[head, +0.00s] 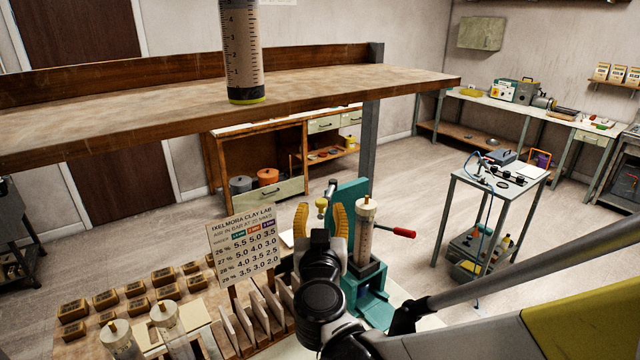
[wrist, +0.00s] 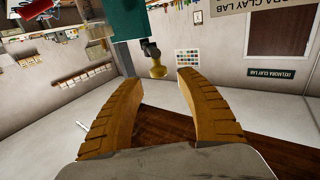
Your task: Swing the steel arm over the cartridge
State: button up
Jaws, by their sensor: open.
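The cartridge (head: 365,232), a clear graduated tube with a cream cap and knob, stands upright in the teal stand (head: 350,200). The steel arm (head: 331,188) reaches out from the top of the stand and carries a brass-coloured end fitting (head: 321,203). It points to the left of the cartridge, not over it. My gripper (head: 320,208) has yellow ribbed fingers, open and empty. In the wrist view the brass fitting (wrist: 157,67) shows between and beyond my gripper's fingertips (wrist: 143,72), apart from both. The teal stand (wrist: 127,20) is partly cut off there. My wrist hides part of the stand.
A red-handled lever (head: 402,231) sticks out right of the stand. A sign card (head: 243,246), upright boards and capped tubes (head: 170,325) crowd the bench at left. A wooden shelf (head: 180,100) with another graduated tube (head: 241,50) hangs above. Open floor lies right of the bench.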

aim_at(322, 204)
jog(key=w, duration=0.4)
jog(key=shift+w, duration=0.15)
jog(key=shift+d, duration=0.1)
grip_shut()
